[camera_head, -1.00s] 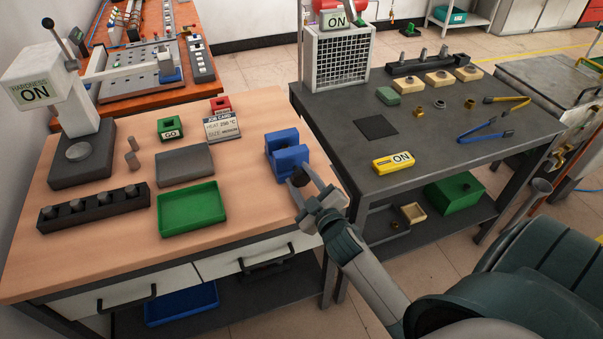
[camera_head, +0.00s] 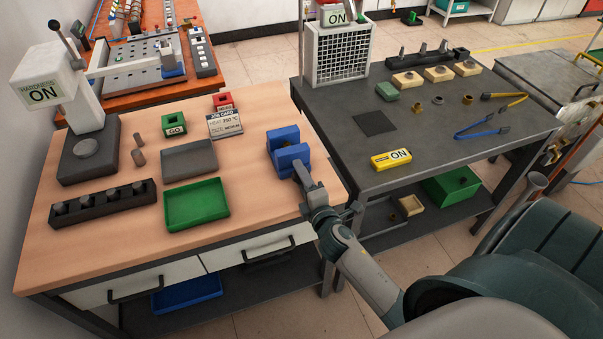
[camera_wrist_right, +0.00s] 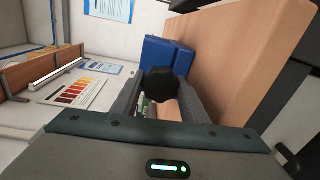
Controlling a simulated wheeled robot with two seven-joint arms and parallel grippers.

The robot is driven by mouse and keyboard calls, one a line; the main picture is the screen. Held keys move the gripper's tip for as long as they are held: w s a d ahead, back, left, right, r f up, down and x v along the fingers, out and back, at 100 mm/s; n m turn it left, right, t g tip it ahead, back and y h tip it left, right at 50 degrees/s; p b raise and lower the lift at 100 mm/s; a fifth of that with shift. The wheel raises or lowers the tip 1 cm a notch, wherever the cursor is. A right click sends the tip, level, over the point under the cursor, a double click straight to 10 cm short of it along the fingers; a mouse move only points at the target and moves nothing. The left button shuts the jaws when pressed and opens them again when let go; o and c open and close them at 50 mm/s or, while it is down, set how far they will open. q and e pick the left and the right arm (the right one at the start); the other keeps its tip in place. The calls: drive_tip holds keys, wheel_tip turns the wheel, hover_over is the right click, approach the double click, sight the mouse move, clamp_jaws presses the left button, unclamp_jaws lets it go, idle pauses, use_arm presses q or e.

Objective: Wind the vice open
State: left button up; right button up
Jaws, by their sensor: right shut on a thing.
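The blue vice (camera_head: 287,147) stands near the right edge of the wooden bench in the head view. It also shows in the right wrist view (camera_wrist_right: 160,52), behind the gripper. A gap shows between its two blue jaws in the head view. My right gripper (camera_head: 303,178) is at the near side of the vice, shut on the vice's dark round knob (camera_wrist_right: 160,85), which sits between the fingers in the right wrist view. The gripper hides most of the knob in the head view. My left gripper is not in view.
The wooden bench (camera_head: 110,232) holds a green tray (camera_head: 196,205), a grey block (camera_head: 188,160), a job card (camera_head: 225,124) and a hardness tester (camera_head: 88,155). A dark table (camera_head: 440,140) with tools stands to the right, beyond a narrow gap.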

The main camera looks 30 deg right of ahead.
drive_tip(key=n, duration=0.3)
drive_tip(key=n+p, duration=0.1)
drive_tip(key=n, duration=0.2)
drive_tip(key=shift+a+f+h, duration=0.1)
drive_tip(key=shift+f+h, duration=0.1)
drive_tip(key=shift+h, duration=0.2)
drive_tip(key=n+p, duration=0.1)
drive_tip(key=n, duration=0.4)
drive_tip(key=shift+s+f+h, duration=0.1)
drive_tip(key=shift+h, duration=0.3)
drive_tip(key=o, duration=0.8)
drive_tip(key=shift+o, duration=1.1)
drive_tip(key=b+v, duration=0.5)
drive_tip(key=v, duration=1.2)
drive_tip(key=shift+s, duration=0.2)
